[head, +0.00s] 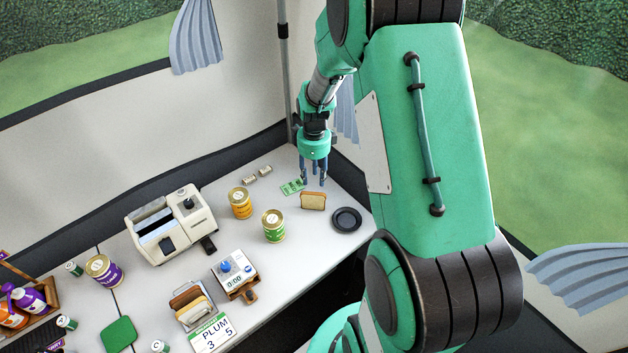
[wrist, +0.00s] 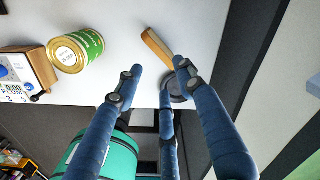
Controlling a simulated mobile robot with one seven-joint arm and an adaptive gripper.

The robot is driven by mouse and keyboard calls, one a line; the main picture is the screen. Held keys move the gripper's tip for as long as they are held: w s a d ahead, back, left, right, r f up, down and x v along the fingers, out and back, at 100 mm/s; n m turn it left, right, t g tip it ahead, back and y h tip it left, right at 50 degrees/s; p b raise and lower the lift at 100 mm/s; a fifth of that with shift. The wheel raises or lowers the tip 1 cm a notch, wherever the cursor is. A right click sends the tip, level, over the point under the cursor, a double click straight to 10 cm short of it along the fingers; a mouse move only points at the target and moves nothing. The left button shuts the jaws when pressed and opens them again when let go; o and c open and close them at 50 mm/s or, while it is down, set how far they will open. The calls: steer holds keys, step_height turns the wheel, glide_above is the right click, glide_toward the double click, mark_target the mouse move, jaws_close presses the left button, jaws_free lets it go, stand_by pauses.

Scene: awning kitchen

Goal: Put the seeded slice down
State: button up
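A tan bread slice with a brown crust (head: 313,201) is on the white counter near its right corner. It seems to stand on edge, and seeds are too small to make out. In the wrist view the slice (wrist: 157,46) shows as a narrow strip just beyond the fingertips. My gripper (head: 314,182) is above and behind the slice in the head view. In the wrist view the blue fingers of my gripper (wrist: 158,80) are spread with nothing between them. The fingers look apart from the slice.
A dark round plate (head: 347,219) lies right of the slice. A green-label can (head: 274,226) and a yellow can (head: 240,203) stand to its left. A green card (head: 292,187) lies behind.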

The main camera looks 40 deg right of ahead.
steer(key=shift+r, duration=0.2)
stand_by(0.5)
steer(key=s+a+r+n+t, duration=0.1)
steer(key=s+a+r+n, duration=0.1)
steer(key=a+r+n, duration=0.65)
steer(key=s+a+r+n+t, duration=0.25)
steer(key=a+r, duration=0.25)
steer(key=r, duration=0.7)
steer(key=s+a+r+n+t, duration=0.1)
steer(key=s+a+r+n, duration=0.5)
steer(key=s+n, duration=0.2)
steer(key=s+a+r+n+t, duration=0.1)
steer(key=s+a+r+n, duration=0.5)
steer(key=s+n, duration=0.2)
steer(key=shift+s+a, duration=0.2)
steer(key=shift+s, duration=0.6)
steer(key=shift+o, duration=0.5)
